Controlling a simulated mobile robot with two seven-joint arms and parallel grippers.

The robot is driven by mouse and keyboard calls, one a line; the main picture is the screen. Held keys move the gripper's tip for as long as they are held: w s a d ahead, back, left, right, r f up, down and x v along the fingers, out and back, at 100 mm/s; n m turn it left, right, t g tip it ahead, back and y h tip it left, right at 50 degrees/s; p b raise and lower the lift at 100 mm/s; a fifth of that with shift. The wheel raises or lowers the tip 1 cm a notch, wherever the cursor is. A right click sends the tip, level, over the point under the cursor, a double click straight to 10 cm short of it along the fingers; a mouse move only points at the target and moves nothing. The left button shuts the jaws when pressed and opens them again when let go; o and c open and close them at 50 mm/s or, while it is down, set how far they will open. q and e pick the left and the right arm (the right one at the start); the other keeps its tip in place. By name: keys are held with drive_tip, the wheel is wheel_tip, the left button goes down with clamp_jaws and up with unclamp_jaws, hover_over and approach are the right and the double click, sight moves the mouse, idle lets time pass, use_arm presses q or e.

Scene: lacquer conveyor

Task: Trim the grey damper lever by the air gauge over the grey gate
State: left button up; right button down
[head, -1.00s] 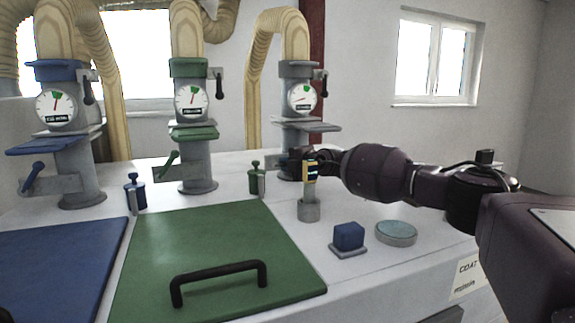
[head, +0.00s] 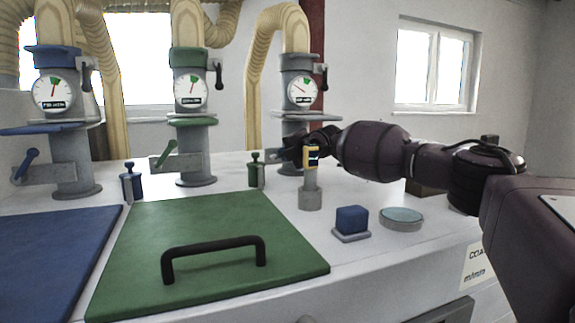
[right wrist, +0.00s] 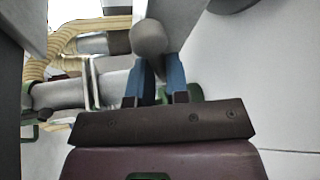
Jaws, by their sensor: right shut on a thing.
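The grey column (head: 296,125) at the back carries a round white air gauge (head: 302,91) with a green sector at its top. Its needle points up and left, outside the green. A flat grey gate plate (head: 305,141) sticks out below the gauge. In the head view my gripper hides the lever. My left gripper is not in view.
Blue (head: 70,150) and green (head: 190,150) columns with gauges stand to the left. A grey post with a yellow top (head: 311,190) stands just before my gripper. A blue block (head: 351,219), a round teal-topped dish (head: 402,217) and a handled green lid (head: 205,222) lie in front.

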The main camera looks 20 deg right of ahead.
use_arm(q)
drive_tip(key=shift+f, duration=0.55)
use_arm(e)
drive_tip(key=shift+a+n, duration=0.15)
drive_tip(key=shift+n, duration=0.15)
drive_tip(key=c, duration=1.1)
unclamp_jaws()
drive_tip(key=shift+a, duration=0.1)
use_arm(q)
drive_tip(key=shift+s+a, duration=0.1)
use_arm(e)
drive_tip(key=shift+s+r, duration=0.1)
